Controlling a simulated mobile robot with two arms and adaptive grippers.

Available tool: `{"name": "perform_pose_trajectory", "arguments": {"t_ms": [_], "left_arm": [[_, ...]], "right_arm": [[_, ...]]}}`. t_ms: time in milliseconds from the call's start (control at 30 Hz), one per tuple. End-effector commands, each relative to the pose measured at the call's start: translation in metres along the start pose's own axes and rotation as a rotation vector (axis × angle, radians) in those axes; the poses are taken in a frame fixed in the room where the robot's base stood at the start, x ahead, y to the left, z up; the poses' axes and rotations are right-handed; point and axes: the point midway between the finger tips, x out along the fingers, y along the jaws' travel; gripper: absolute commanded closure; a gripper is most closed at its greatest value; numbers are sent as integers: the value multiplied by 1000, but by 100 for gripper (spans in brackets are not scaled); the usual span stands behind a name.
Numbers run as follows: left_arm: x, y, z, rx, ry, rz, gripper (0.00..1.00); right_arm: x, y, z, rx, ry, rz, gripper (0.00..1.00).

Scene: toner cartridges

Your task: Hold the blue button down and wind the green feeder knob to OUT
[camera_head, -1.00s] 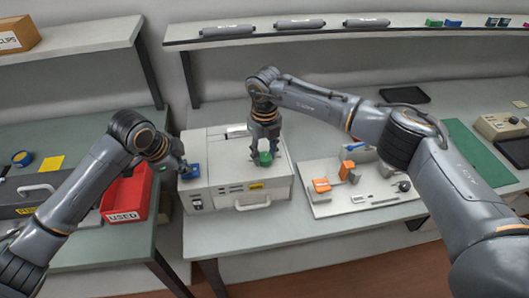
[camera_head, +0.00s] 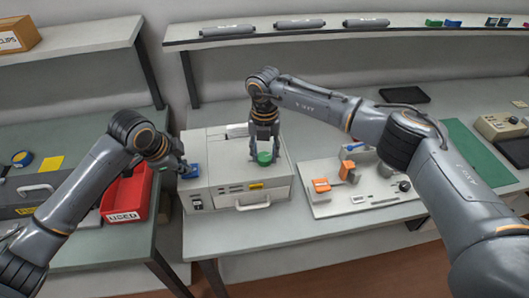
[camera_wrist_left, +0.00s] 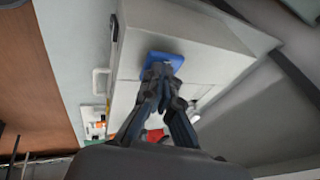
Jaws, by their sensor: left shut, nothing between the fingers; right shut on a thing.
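The light grey machine (camera_head: 228,186) stands on the middle bench. The blue button (camera_head: 191,171) is on its left side. My left gripper (camera_head: 182,168) is shut and empty, with its tips at the blue button. In the left wrist view the shut fingertips (camera_wrist_left: 160,72) overlap the blue button (camera_wrist_left: 165,59); whether they press it down I cannot tell. The green knob (camera_head: 264,158) is on top of the machine, towards the right. My right gripper (camera_head: 264,153) points down and is shut on the green knob. Any OUT marking is too small to read or hidden.
A red bin (camera_head: 127,194) marked USED stands left of the machine, near my left arm. A white panel with orange blocks (camera_head: 321,186) lies to the right. Dark cylinders (camera_head: 300,23) lie on the shelf behind. Bare bench (camera_head: 240,229) shows in front of the machine.

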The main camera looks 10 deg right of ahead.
Motion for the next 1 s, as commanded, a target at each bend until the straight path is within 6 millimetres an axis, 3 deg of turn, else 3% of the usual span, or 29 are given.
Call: {"name": "perform_pose_trajectory", "arguments": {"t_ms": [433, 467, 567, 867, 1000], "left_arm": [[2, 2, 1, 0, -2, 5, 100], [2, 2, 1, 0, -2, 5, 100], [2, 2, 1, 0, -2, 5, 100], [2, 2, 0, 0, -2, 5, 100], [2, 2, 0, 0, -2, 5, 100]], "right_arm": [[2, 0, -2, 9, 6, -3, 93], [2, 0, -2, 9, 6, -3, 57], [2, 0, -2, 9, 5, -2, 38], [0, 0, -1, 9, 2, -1, 38], [-10, 0, 0, 9, 0, 1, 38]]}}
